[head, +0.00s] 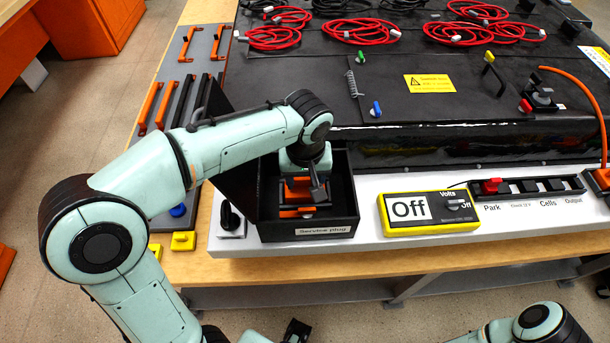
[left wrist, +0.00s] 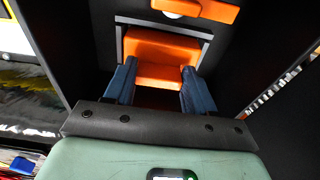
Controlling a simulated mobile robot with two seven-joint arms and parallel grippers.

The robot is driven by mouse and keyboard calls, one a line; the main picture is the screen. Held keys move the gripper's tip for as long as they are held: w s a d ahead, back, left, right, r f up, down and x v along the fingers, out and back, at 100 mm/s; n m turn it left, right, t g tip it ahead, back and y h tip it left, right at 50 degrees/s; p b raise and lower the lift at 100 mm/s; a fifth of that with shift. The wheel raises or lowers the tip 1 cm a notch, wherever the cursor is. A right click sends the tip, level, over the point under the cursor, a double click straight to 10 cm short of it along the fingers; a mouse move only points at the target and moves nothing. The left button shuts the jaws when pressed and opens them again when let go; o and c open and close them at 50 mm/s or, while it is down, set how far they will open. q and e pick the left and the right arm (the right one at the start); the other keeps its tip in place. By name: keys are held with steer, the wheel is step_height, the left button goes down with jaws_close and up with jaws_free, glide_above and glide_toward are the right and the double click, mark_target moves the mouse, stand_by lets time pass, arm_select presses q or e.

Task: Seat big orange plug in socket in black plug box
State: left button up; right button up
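The black plug box (head: 262,190), labelled "Service plug", stands open at the front left of the white panel. My left gripper (left wrist: 158,88) reaches down into it. Its two blue fingers lie on either side of the big orange plug (left wrist: 158,58) and appear closed on its narrower part. A grey rectangular frame (left wrist: 205,50), seemingly the socket, surrounds the plug's far end; I cannot tell how deep the plug sits. In the head view the plug (head: 298,187) shows partly below my wrist. An orange bar (head: 297,212) lies in front of it.
A black knob (head: 230,216) sits left of the box. A yellow meter (head: 428,212) reading "Off" and a switch strip (head: 530,186) stand right of it. The black battery pack (head: 420,90) with red cables is behind. A grey tool mat (head: 178,110) lies left.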

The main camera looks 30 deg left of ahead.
mark_target(305, 195)
arm_select(q)
steer(key=o, duration=0.5)
steer(key=shift+r, duration=0.1)
steer(key=r, duration=0.4)
steer(key=s+r+p, duration=0.1)
steer(key=r, duration=0.3)
steer(key=d+r+p, duration=0.1)
steer(key=r, duration=0.4)
steer(key=shift+s+r, duration=0.1)
steer(key=shift+s, duration=0.1)
arm_select(e)
steer(key=r, duration=0.1)
steer(key=w+r, duration=0.1)
steer(key=shift+w+r, duration=0.2)
steer(key=shift+r, duration=0.2)
steer(key=shift+s, duration=0.1)
